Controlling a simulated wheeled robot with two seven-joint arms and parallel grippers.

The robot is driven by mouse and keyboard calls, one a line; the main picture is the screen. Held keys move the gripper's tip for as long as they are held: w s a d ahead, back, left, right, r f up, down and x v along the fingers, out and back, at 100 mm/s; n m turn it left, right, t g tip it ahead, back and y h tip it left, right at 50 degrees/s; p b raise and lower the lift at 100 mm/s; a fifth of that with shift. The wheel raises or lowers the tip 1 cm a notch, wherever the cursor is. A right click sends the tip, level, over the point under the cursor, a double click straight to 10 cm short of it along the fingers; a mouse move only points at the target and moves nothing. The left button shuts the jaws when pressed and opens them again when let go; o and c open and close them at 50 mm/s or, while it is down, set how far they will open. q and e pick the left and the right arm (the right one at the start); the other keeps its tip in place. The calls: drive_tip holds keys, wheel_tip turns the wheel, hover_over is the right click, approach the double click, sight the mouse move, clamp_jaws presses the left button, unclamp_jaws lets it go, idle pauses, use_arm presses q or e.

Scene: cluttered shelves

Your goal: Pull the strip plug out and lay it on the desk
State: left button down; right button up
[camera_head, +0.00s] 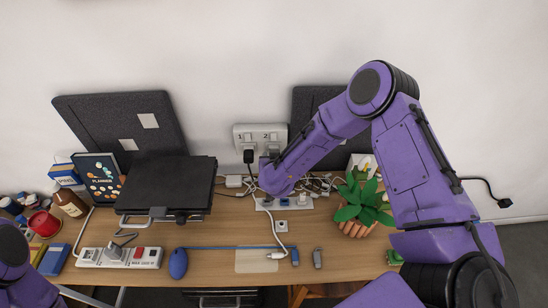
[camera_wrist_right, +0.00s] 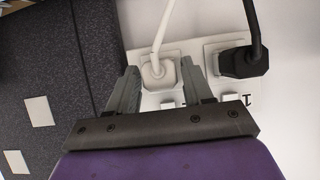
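A white plug (camera_wrist_right: 158,74) with a white cord sits in the wall outlet panel (camera_head: 260,130), in the socket beside the black plug. My right gripper (camera_wrist_right: 159,66) is open, with one finger on each side of the white plug. Small gaps seem to show beside the plug; I cannot tell whether a finger touches it. In the head view my right forearm hides this plug and the fingertips. A white power strip (camera_head: 118,258) lies at the front left of the desk (camera_head: 215,233). Only part of my left arm shows at the lower left; its gripper is out of view.
A black plug (camera_head: 249,157) is in socket 1; it also shows in the right wrist view (camera_wrist_right: 243,62). A potted plant (camera_head: 364,200) stands right of my forearm.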

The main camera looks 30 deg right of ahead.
drive_tip(key=shift+s+a+r, duration=0.1)
drive_tip(key=shift+s+r, duration=0.1)
drive_tip(key=shift+s, duration=0.05)
drive_tip(key=c, duration=0.5)
drive_tip(key=shift+c, duration=1.3)
drive_tip(key=shift+w+f, duration=0.1)
drive_tip(key=shift+w, duration=0.05)
drive_tip(key=shift+s+a+p, duration=0.25)
drive_tip(key=shift+s+a, duration=0.1)
drive_tip(key=shift+s, duration=0.4)
drive_tip(key=shift+s+a+p, duration=0.25)
drive_tip(key=shift+s+a, duration=0.15)
drive_tip(key=shift+s, duration=0.35)
drive_tip(key=shift+s+a+p, duration=0.25)
drive_tip(key=shift+s+a, duration=0.1)
drive_tip(key=shift+s, duration=0.4)
